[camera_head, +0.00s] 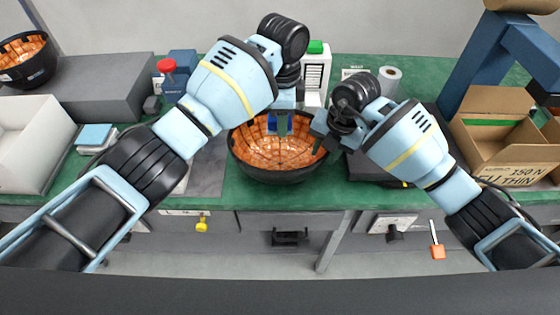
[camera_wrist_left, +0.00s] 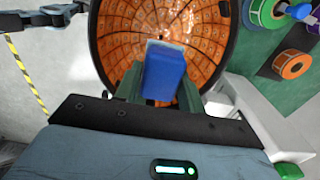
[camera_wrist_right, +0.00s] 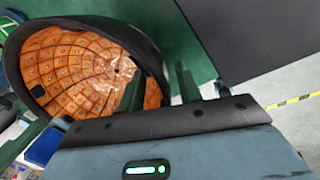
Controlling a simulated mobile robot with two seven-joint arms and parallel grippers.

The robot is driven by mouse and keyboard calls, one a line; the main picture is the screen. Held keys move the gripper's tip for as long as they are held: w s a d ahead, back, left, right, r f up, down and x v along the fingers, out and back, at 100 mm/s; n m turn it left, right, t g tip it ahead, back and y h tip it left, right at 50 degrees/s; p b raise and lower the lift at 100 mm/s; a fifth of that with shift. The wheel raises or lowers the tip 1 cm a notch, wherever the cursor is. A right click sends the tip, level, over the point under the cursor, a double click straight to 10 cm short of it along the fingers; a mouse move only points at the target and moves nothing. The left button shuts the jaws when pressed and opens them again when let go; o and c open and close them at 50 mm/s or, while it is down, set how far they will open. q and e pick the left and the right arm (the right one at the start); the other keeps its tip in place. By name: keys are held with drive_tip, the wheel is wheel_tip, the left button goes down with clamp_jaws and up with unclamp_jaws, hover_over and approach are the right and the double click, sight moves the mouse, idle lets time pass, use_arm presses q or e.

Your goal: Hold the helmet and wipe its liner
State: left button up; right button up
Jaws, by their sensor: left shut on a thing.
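The upturned helmet (camera_head: 285,172) has a black shell and a quilted orange liner. It is at the middle of the green bench, and the left wrist view looks into its liner (camera_wrist_left: 130,20). My left gripper (camera_head: 279,127) is shut on a blue wiping block (camera_wrist_left: 165,75) with a pale end and holds it over or in the helmet's opening. Whether it touches the liner is unclear. My right gripper (camera_head: 320,140) is at the helmet's right rim. In the right wrist view its fingers (camera_wrist_right: 158,88) stand apart, one inside and one outside the rim, without clear contact.
A red-topped item (camera_head: 168,75) and a light blue pad (camera_head: 95,134) lie on the left side. An open cardboard box (camera_head: 500,150) stands right. A white roll (camera_head: 389,77) is behind my right arm.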

wheel_tip(320, 180, up, 11)
drive_tip(key=d, duration=0.1)
drive_tip(key=shift+s+d, duration=0.4)
drive_tip(key=shift+s, duration=0.05)
use_arm(q)
drive_tip(key=shift+s, duration=0.1)
use_arm(e)
drive_tip(key=shift+s+f, duration=0.1)
drive_tip(key=shift+f, duration=0.05)
